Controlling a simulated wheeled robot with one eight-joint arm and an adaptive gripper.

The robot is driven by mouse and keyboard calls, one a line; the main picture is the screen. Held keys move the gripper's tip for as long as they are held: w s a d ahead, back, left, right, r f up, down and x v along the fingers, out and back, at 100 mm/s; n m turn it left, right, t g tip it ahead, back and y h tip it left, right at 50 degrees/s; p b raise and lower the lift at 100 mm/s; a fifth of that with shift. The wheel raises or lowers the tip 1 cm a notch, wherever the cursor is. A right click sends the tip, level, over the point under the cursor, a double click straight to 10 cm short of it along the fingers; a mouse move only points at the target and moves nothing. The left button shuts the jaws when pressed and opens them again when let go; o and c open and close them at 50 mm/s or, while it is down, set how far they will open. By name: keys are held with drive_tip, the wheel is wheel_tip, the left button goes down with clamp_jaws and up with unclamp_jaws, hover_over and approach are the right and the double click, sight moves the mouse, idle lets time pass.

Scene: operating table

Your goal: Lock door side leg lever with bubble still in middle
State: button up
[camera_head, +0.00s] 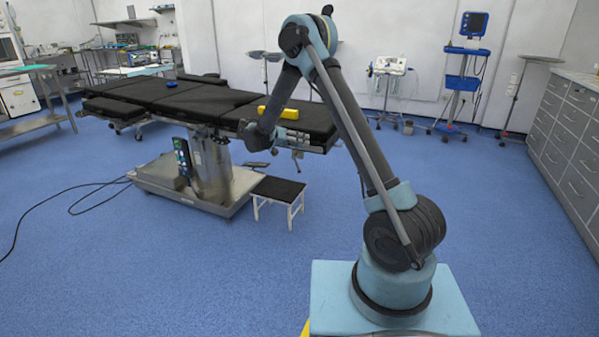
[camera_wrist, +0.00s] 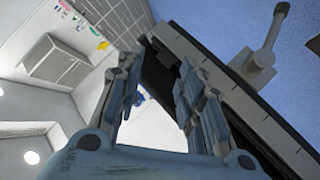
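The black-padded operating table (camera_head: 160,93) stands at the left centre in the head view. A yellow block-like object (camera_head: 284,97), perhaps the level, lies at its near right end; no bubble can be made out. My gripper (camera_head: 258,138) is beside the table's near side edge, low by the right end. In the wrist view my gripper (camera_wrist: 161,70) is open, with nothing seen between its fingers.
A small black step stool (camera_head: 279,188) stands by the table's metal base (camera_head: 175,180). A cable (camera_head: 60,196) lies on the floor at left. Grey drawer cabinets (camera_head: 570,130) line the right wall. A blue monitor stand (camera_head: 463,75) is at the back.

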drive_tip(key=a+f+m+t+h, duration=0.1)
drive_tip(key=a+f+t, duration=0.1)
drive_tip(key=a+f, duration=0.65)
drive_tip(key=m+t+h, duration=0.2)
approach(298, 168)
drive_tip(key=x, duration=1)
drive_tip(key=shift+w+f, duration=0.25)
clamp_jaws()
